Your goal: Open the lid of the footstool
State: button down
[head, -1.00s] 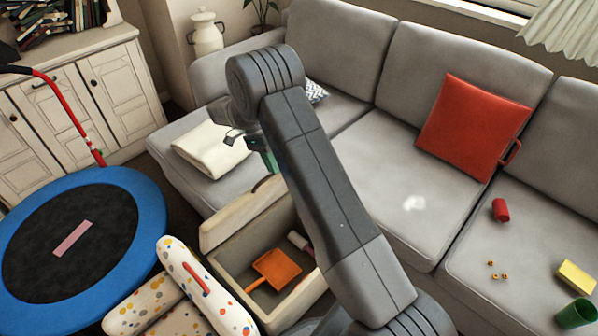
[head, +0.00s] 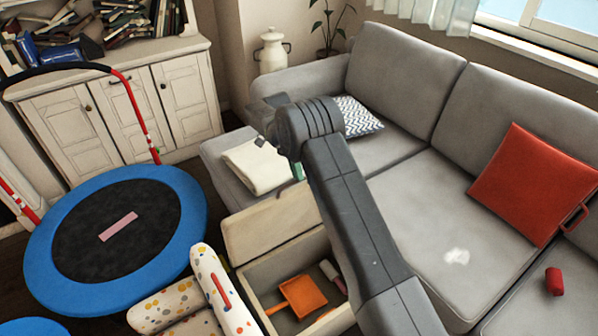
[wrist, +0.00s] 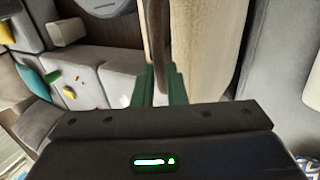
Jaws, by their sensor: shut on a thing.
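The footstool (head: 340,320) is a beige box with its top open, seen low in the middle of the head view. Its lid (head: 262,232) stands raised on the far side. My gripper (head: 298,172) is at the lid's upper edge, mostly hidden behind my arm in the head view. In the wrist view, the green fingers of my gripper (wrist: 161,85) are shut on the lid's edge, with the pale lid panel (wrist: 208,50) just to their right. An orange dustpan (head: 302,296) lies inside the box beside a white-headed brush (head: 330,270).
A grey sofa (head: 420,190) with a red cushion (head: 525,185) and a folded cream blanket (head: 258,165) borders the footstool behind and right. A blue-rimmed trampoline (head: 185,225) is further left.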

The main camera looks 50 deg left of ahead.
jog(key=shift+s+d+f, duration=0.1)
jog(key=shift+f, duration=0.5)
jog(key=shift+s+d+f, duration=0.1)
jog(key=shift+f, duration=0.45)
jog(key=c, duration=1.7)
grip_release()
jog(key=shift+a, duration=0.1)
jog(key=shift+o, duration=1.2)
jog(key=shift+w+a+f, duration=0.15)
jog(key=shift+a+f, duration=0.15)
jog(key=shift+r, duration=0.35)
jog(key=shift+r, duration=0.1)
jog(key=shift+w+a+r, duration=0.1)
jog(key=shift+a+r, duration=0.05)
jog(key=shift+r, duration=0.05)
jog(key=p+v, duration=0.8)
jog(key=v, duration=0.3)
jog(key=shift+a, duration=0.15)
